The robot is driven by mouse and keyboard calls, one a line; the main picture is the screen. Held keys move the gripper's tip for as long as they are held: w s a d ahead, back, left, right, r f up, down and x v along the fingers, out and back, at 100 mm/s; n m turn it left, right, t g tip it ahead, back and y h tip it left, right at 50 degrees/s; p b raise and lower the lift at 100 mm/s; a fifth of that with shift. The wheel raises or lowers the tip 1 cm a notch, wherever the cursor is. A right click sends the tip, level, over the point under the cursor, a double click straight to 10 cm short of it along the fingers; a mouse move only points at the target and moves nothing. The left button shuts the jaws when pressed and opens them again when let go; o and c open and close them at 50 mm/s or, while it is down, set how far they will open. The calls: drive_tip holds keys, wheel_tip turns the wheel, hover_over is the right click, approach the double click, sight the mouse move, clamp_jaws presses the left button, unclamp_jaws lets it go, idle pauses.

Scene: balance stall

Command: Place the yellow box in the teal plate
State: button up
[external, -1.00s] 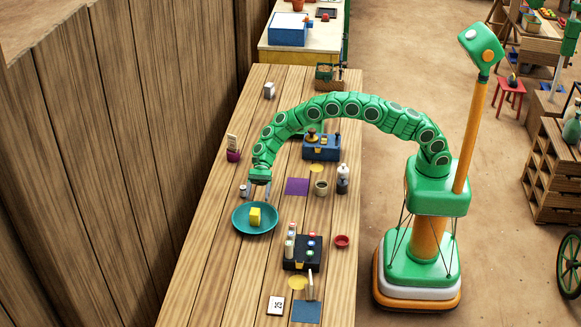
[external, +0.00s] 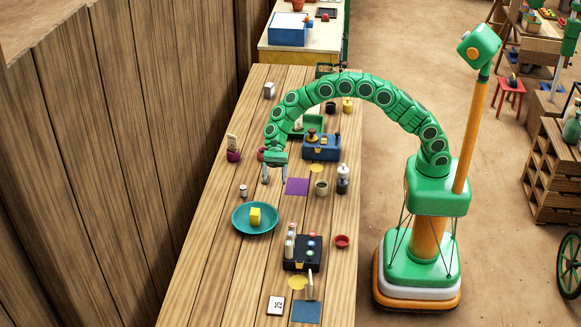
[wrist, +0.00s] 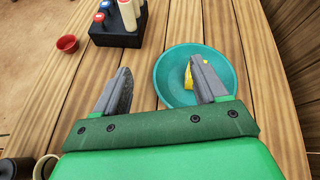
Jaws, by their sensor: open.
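The yellow box (external: 255,215) rests inside the teal plate (external: 240,226) on the wooden table. In the wrist view the yellow box (wrist: 188,80) is partly hidden behind one finger, and the teal plate (wrist: 165,70) lies beyond the fingers. My gripper (external: 274,180) is open and empty. It hangs above the table, behind and slightly right of the plate in the external view, apart from the box. Its two grey fingers (wrist: 163,88) stand wide apart in the wrist view.
A small jar (external: 243,191) stands just behind the plate. A purple square (external: 297,186) lies right of my gripper, near a cup (external: 321,188) and a bottle (external: 342,180). A black rack (external: 302,253) and a red dish (external: 342,241) are in front. The table's left front is clear.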

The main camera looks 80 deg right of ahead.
drive_tip(key=s+d+r+n+g+h, duration=0.1)
drive_tip(key=s+d+r+n+h, duration=0.4)
drive_tip(key=s, duration=0.7)
drive_tip(key=s+d+r+n+g, duration=0.1)
drive_tip(key=s+d+r+n, duration=0.2)
drive_tip(key=s+r, duration=0.6)
drive_tip(key=s+d+n+h, duration=0.2)
drive_tip(key=s+d, duration=0.5)
drive_tip(key=s, duration=0.3)
drive_tip(key=s+d+f+n+t+h, duration=0.1)
drive_tip(key=s+d+n+h, duration=0.1)
drive_tip(key=s+d, duration=0.4)
drive_tip(key=s+d+f+n+h, duration=0.1)
drive_tip(key=s+d, duration=0.6)
drive_tip(key=s, duration=0.8)
drive_tip(key=n+h, duration=0.1)
drive_tip(key=h, duration=0.1)
drive_tip(key=shift+d+n+t+h, duration=0.3)
drive_tip(key=shift+d, duration=0.05)
